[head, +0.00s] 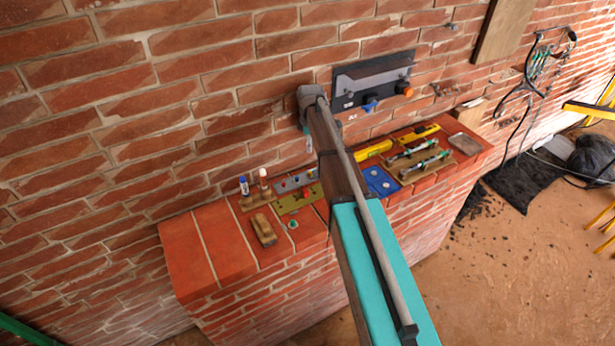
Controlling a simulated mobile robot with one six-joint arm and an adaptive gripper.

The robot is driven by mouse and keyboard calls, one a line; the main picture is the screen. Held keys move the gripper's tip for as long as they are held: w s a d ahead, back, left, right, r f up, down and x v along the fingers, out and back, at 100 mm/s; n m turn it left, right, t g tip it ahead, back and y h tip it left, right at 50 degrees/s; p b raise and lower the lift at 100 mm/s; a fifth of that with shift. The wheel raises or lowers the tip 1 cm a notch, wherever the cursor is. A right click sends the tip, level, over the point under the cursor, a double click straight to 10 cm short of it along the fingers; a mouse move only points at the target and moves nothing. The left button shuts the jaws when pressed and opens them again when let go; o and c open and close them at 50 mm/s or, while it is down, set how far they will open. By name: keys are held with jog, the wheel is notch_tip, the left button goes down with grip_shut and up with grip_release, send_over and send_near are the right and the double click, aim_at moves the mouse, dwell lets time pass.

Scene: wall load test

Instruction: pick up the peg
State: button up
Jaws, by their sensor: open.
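I cannot say for sure which thing is the peg. A blue-and-white upright piece (244,186) and a pale-topped upright piece (263,183) stand side by side in a wooden block (254,200) on the brick ledge (203,243). A small green round piece (292,224) lies right of a loose tan block (263,231). My gripper (308,143) shows small at the far end of my arm, near the wall and above the ledge. It is open, and no object shows between its fingers. It is apart from the upright pieces, and my arm hides part of the ledge.
A dark wall panel (375,80) carries a grey bar and an orange knob. A blue tray (380,182), a yellow level (373,148) and a tool rack (425,164) crowd the ledge's right. Cables hang at far right. The ledge's left end is clear.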

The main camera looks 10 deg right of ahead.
jog(key=b, duration=0.8)
send_over(310, 173)
jog(key=shift+w+f, duration=0.2)
jog(key=shift+f, duration=1.9)
jog(key=shift+w+f, duration=0.15)
jog(key=shift+f, duration=1.9)
jog(key=f+b, duration=0.3)
jog(key=shift+s+d+f, duration=0.1)
jog(key=shift+s+f, duration=0.05)
jog(key=shift+s, duration=0.1)
jog(key=shift+f+b, duration=1)
jog(key=shift+b, duration=0.1)
grip_shut()
